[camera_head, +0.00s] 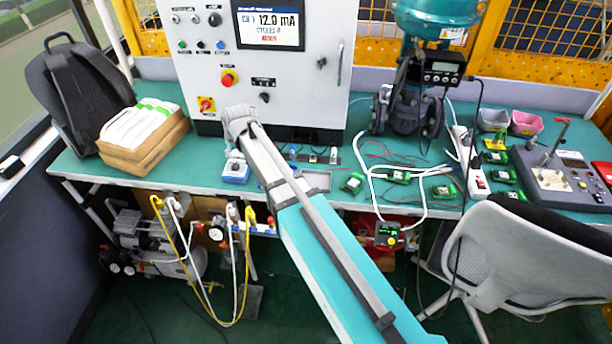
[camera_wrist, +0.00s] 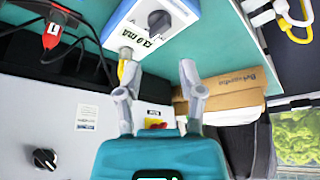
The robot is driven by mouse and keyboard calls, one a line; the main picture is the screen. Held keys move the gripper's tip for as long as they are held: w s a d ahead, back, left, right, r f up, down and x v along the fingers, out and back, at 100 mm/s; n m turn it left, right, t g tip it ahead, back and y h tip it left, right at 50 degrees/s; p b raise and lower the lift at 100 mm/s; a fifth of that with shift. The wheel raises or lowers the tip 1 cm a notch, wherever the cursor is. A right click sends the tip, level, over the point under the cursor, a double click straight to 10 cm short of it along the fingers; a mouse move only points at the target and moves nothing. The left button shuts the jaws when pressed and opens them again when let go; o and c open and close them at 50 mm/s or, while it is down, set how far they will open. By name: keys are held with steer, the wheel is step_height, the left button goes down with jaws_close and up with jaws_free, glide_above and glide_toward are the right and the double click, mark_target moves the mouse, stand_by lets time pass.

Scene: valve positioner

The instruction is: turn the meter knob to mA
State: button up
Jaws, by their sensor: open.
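The meter is a small blue box with a white face. In the wrist view the meter (camera_wrist: 150,28) is at the top, with a round black knob (camera_wrist: 158,21) and a small display that seems to read about 11.9 mA. The knob's pointer direction is too small to tell. In the head view the meter (camera_head: 235,171) sits on the bench below the end of my arm. My gripper (camera_wrist: 156,62) is open and empty, its fingertips apart, just short of the meter in the wrist view. The knob is clear of both fingers. In the head view my arm largely hides the gripper.
The control cabinet (camera_head: 262,58) with a 12.0 mA screen stands behind the meter. Cardboard boxes (camera_head: 146,145) and a backpack (camera_head: 82,88) are at left. The valve (camera_head: 410,100), cables and small green boards (camera_head: 398,176) are at right. A yellow-sleeved lead (camera_wrist: 122,66) is close to one finger.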

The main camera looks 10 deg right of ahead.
steer(key=p+v, duration=0.5)
steer(key=v, duration=0.1)
steer(key=s+d+f+m+g+h+b, duration=0.1)
steer(key=s+d+f+m+g+b, duration=0.1)
steer(key=s+d, duration=1.5)
steer(key=shift+d+f+m+g+h+b, duration=0.4)
steer(key=shift+f+m+g, duration=0.3)
steer(key=shift+f+m, duration=0.35)
steer(key=shift+m+g, duration=0.4)
steer(key=shift+m, duration=0.05)
steer(key=s+d, duration=0.1)
steer(key=s, duration=0.1)
steer(key=s+d, duration=0.1)
steer(key=s, duration=0.1)
steer(key=shift+d, duration=0.4)
steer(key=shift+f, duration=0.1)
stand_by(1.0)
